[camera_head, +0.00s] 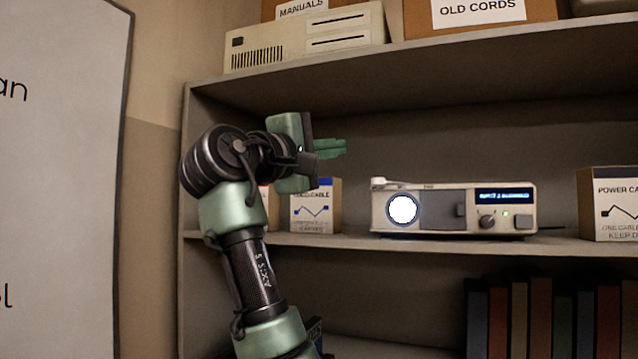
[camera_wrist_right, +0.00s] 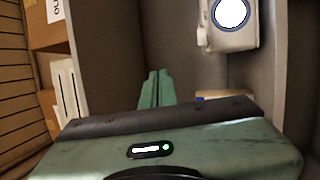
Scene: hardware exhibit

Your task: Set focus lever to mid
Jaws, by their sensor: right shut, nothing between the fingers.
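A pale projector (camera_head: 458,222) stands on the middle shelf, with a glowing round lens (camera_head: 403,209) at its left front. A small tab (camera_head: 379,182) sticks up at its top left corner; I cannot tell whether this is the focus lever. The projector front also has a dark knob and a lit blue display. My right gripper (camera_head: 338,148) is shut and empty, above and to the left of the projector, apart from it. In the right wrist view the closed green fingers (camera_wrist_right: 155,88) point toward the shelf, with the projector (camera_wrist_right: 233,40) at upper right. My left gripper is out of view.
A small cable box (camera_head: 318,208) stands left of the projector, below my gripper. Another cable box (camera_head: 610,205) stands at the right. The upper shelf (camera_head: 400,58) runs above, holding a beige machine (camera_head: 300,42) and cartons. Books line the shelf below.

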